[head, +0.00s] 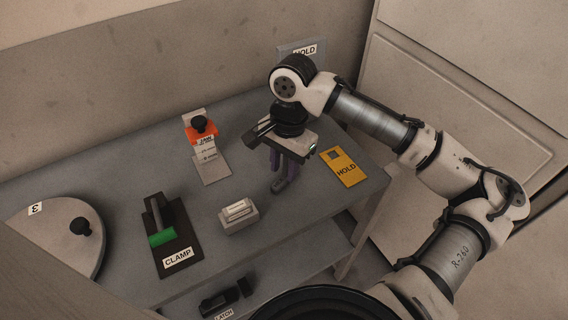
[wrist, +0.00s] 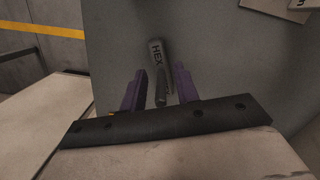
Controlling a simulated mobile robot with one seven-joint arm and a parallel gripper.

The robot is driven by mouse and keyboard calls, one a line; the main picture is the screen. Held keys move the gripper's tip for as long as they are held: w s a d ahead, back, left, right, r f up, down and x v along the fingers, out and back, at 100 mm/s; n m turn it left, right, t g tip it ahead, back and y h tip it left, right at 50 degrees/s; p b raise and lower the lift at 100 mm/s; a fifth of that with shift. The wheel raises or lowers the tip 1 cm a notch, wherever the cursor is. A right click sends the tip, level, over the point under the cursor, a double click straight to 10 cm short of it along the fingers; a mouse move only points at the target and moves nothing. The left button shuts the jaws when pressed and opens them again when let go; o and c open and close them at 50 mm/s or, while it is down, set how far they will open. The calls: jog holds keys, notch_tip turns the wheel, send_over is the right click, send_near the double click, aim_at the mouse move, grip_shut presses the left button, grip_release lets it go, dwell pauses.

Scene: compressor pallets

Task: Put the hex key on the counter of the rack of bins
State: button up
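The hex key (wrist: 156,55) shows in the wrist view as a grey bar with the label HEX, lying on the grey counter. Its near end reaches between the two purple fingers of my gripper (wrist: 160,80), with a gap on either side. In the head view my gripper (head: 283,176) points down over the counter (head: 125,150), right of its middle. A small grey end of the hex key (head: 279,187) shows at the fingertips; the rest is hidden by the fingers. My gripper is open. I see no bins in either view.
A round lid (head: 55,240) is at left. A LATCH piece (head: 226,298) lies lower down.

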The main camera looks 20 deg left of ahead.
notch_tip(320, 180, up, 12)
jog(key=w, duration=0.1)
jog(key=shift+w+d+b, duration=0.2)
jog(key=shift+b, duration=0.15)
